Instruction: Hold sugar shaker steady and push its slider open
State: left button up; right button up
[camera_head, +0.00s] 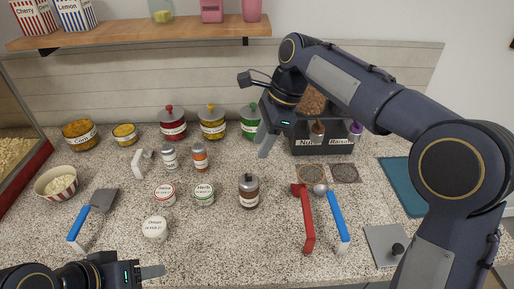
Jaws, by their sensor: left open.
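Two small shakers stand side by side mid-counter, one pale with a grey top (170,157) and one orange with a grey top (200,157). A larger brown jar (248,192) with a dark top and pale label stands upright to their right. I cannot read which of these is the sugar shaker, and no slider is clear. My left gripper (150,272) is open and empty at the bottom left, well in front of the shakers. My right gripper (267,142) hangs above the back of the counter, right of the shakers and touching none; its jaw gap is hidden.
Red, yellow and green-lidded jars (212,124) line the back. Labelled tins (204,194) stand in front of the shakers. A spatula (94,215) and popcorn bowl (56,183) are left; red and blue-handled scoops (305,220) are right. A dark bin rack (323,147) stands behind.

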pick_arm(q)
jog(key=o, duration=0.3)
jog(key=shift+m+t, duration=0.6)
jog(key=shift+m, duration=0.3)
jog(key=w, duration=0.6)
jog(key=shift+w+d+f, duration=0.3)
jog(key=shift+w+f, duration=0.1)
jog(key=shift+o, duration=0.2)
jog(key=m+t+h, duration=0.2)
jog(key=m+t, duration=0.1)
jog(key=m, duration=0.2)
send_near(243, 194)
jog(key=w+a+f, duration=0.2)
jog(key=a, duration=0.1)
jog(key=w+a, duration=0.1)
jog(key=shift+a+f, duration=0.25)
jog(key=shift+f, duration=0.15)
jog(key=d, duration=0.2)
jog(key=w+d+m+h, duration=0.1)
jog(key=d, duration=0.1)
jog(key=d+f+m+h, duration=0.1)
jog(key=d, duration=0.1)
jog(key=shift+w+d+t, duration=0.15)
jog(key=shift+w+t, duration=0.15)
jog(key=shift+w, duration=0.1)
jog(key=shift+w+d+f+h, duration=0.3)
jog(key=shift+w+d, duration=0.1)
jog(key=shift+d, duration=0.1)
jog(key=shift+x, duration=3.3)
